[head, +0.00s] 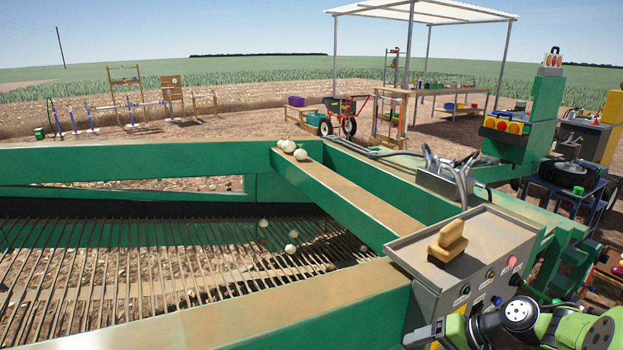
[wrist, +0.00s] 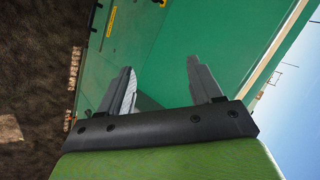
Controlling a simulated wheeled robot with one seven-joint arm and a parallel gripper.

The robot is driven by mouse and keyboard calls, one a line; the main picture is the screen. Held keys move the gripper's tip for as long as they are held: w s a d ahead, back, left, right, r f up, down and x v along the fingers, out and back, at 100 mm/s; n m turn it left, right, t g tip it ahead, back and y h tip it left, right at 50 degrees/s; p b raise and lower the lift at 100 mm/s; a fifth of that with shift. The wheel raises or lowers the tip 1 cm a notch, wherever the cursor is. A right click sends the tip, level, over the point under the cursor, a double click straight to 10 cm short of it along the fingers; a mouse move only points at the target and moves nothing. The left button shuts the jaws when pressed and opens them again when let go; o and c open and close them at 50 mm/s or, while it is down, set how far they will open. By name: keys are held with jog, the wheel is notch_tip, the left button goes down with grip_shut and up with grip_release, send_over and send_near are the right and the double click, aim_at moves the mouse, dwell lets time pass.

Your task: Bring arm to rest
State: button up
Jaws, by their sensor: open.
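My gripper (wrist: 160,66) shows in the wrist view with its two dark grey fingers spread apart and nothing between them. A green painted machine panel (wrist: 230,35) fills the view beyond the fingertips; I cannot tell the exact gap to it. In the head view my green and grey arm is folded low at the bottom right, beside and below the grey control box (head: 398,252). The gripper end is hard to make out there.
Green beams (head: 340,200) frame the rod conveyor (head: 130,270), which carries a few pale onions (head: 291,249). More onions (head: 290,147) sit on the beam top. A red hand cart (head: 347,117) stands beyond.

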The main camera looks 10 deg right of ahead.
jog(key=s+a+r+n+g+h+p, duration=0.1)
jog(key=s+a+r+n+h, duration=0.2)
jog(key=a+r, duration=0.35)
jog(key=s+a+r+n+g+h+p, duration=0.1)
jog(key=s+a+r+h, duration=0.2)
jog(key=s+a+r, duration=0.3)
jog(key=s+a+r+n+t+h+p, duration=0.1)
jog(key=s+a+r+n+t, duration=0.1)
jog(key=s, duration=0.9)
jog(key=shift+s+a+r, duration=0.15)
jog(key=shift+a+r, duration=0.4)
jog(key=shift+a, duration=0.25)
